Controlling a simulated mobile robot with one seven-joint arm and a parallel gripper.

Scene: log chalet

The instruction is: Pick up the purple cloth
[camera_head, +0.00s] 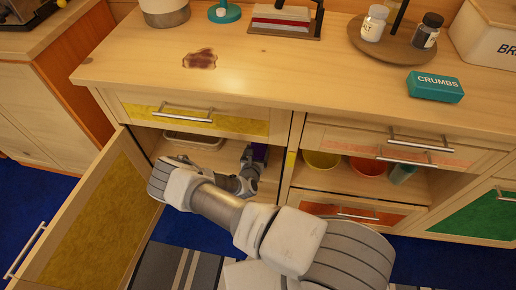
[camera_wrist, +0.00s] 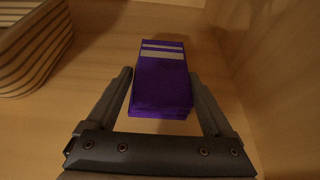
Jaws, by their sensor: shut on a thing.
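The purple cloth (camera_wrist: 162,82) is a folded block with two pale stripes near its far end. It lies on the wooden shelf inside the open cabinet. My gripper (camera_wrist: 162,76) has one finger along each side of it and is shut on it. In the head view a bit of the purple cloth (camera_head: 260,153) shows beside my gripper (camera_head: 254,160), under the yellow-fronted drawer. My wrist and the cabinet's shade hide part of it there.
The yellow cabinet door (camera_head: 95,220) stands open at left. A pale container (camera_head: 193,140) sits at the shelf's left; a striped wooden object (camera_wrist: 28,45) is left of the cloth. The cabinet's side wall (camera_wrist: 265,60) is close at right. The drawer front (camera_head: 195,116) is above.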

